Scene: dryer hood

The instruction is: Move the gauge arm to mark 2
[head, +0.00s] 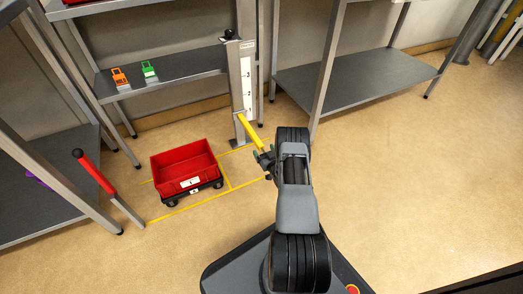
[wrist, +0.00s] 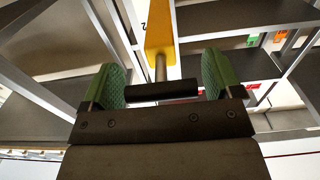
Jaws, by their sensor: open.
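The yellow gauge arm (head: 251,133) sticks out from a grey post (head: 236,85) with a white scale (head: 248,85) marked 1, 2 and 3. Its root sits low on the scale, near mark 1. In the wrist view the yellow arm (wrist: 160,30) ends in a metal rod and a black crosswise handle (wrist: 162,90). My gripper (head: 266,160) is open at the arm's outer end. In the wrist view its green pads stand either side of the handle, and I cannot tell whether they touch it.
A red bin (head: 184,167) on a wheeled base stands on the floor left of the post, near yellow floor lines. A red-handled lever (head: 95,173) stands further left. Orange (head: 121,78) and green (head: 149,71) tags lie on a shelf. Floor at right is clear.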

